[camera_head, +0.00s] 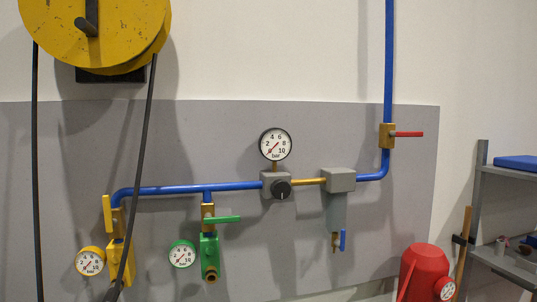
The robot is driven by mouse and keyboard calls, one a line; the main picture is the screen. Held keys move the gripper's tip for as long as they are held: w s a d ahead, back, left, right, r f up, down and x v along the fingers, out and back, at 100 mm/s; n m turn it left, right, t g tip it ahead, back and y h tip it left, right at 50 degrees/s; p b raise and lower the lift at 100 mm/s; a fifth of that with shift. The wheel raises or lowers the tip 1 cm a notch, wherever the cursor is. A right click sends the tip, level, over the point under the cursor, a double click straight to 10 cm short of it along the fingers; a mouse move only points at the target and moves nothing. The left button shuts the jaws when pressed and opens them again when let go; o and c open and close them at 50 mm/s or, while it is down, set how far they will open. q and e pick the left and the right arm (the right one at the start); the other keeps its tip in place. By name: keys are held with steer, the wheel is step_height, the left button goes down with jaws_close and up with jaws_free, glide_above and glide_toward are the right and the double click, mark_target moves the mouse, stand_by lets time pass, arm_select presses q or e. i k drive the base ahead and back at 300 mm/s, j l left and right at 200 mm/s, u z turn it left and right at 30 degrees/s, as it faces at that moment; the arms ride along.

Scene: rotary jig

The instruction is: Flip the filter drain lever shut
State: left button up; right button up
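The filter (340,181) is a grey block with a tapering grey bowl below it, on the grey wall panel. A small brass drain valve (335,243) hangs under the bowl. Neither of my grippers shows in the head view, and nothing touches the lever.
A regulator (276,186) with a black knob and a gauge (275,144) sits left of the filter. A red lever (407,134) points right on the supply pipe. A green lever (222,219), yellow hose reel (95,35), red tank (424,272) and shelf (505,262) surround it.

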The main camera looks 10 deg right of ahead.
mark_target(343, 240)
steer(key=i+l+z, duration=0.2)
steer(key=l, duration=0.35)
steer(key=i+l+z, duration=0.15)
steer(key=i+l, duration=0.3)
